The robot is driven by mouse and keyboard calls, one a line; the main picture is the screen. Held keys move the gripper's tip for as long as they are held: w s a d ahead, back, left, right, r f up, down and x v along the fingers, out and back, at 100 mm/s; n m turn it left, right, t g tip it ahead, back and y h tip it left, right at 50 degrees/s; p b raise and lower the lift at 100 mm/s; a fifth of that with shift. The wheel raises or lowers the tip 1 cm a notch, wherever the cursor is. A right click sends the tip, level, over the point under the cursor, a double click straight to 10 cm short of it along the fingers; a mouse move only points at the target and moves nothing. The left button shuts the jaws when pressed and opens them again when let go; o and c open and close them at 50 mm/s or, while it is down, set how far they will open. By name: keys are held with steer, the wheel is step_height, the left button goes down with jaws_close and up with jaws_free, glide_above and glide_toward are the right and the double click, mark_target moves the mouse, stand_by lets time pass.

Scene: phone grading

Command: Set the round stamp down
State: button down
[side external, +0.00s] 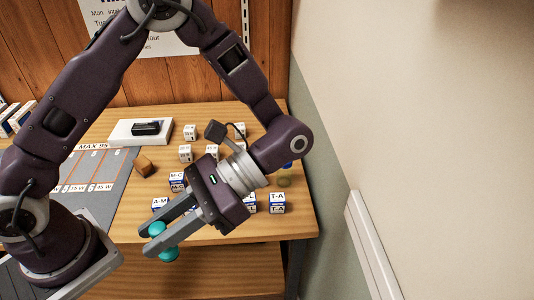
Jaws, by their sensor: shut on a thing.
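My gripper (152,244) is shut on the teal round stamp (157,229). One rounded teal part shows above the fingers and another (168,255) shows below them. The gripper and stamp appear at the front edge of the wooden table (215,232). From this one view I cannot tell the stamp's height or whether it touches anything.
Several small white and blue labelled boxes (277,203) stand on the table around and behind my gripper. A brown block (144,166), a white box with a black item (128,132) and a grey marked mat (108,168) lie further left. A wall rises at the right.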

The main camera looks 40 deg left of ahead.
steer(key=w+d+n+h, duration=0.7)
steer(key=w+n+h, duration=0.3)
steer(key=w+h, duration=0.15)
steer(key=w+a+r+n+t+h, duration=0.15)
steer(key=w+n+t+h, duration=0.5)
steer(key=w, duration=0.65)
steer(key=w+a+r+n+t, duration=0.1)
steer(key=w+a+n+t, duration=0.3)
steer(key=w, duration=0.3)
steer(key=w+a+r+n+t, duration=0.2)
steer(key=w+a+n+t, duration=0.2)
steer(key=w+t, duration=0.15)
steer(key=w+a+r+n+t+y, duration=0.1)
steer(key=w+a+n+t+y, duration=0.25)
steer(key=a, duration=0.55)
steer(key=w+a+r+n+t+y, duration=0.1)
steer(key=w+a+n+t, duration=0.25)
steer(key=w+a, duration=0.45)
steer(key=shift+n, duration=0.25)
steer(key=f, duration=2.7)
steer(key=shift+s+a+f, duration=0.2)
steer(key=shift+s+f, duration=0.15)
steer(key=shift+f, duration=0.05)
steer(key=c, duration=1.2)
jaws_free()
steer(key=shift+f, duration=0.1)
steer(key=shift+c, duration=0.2)
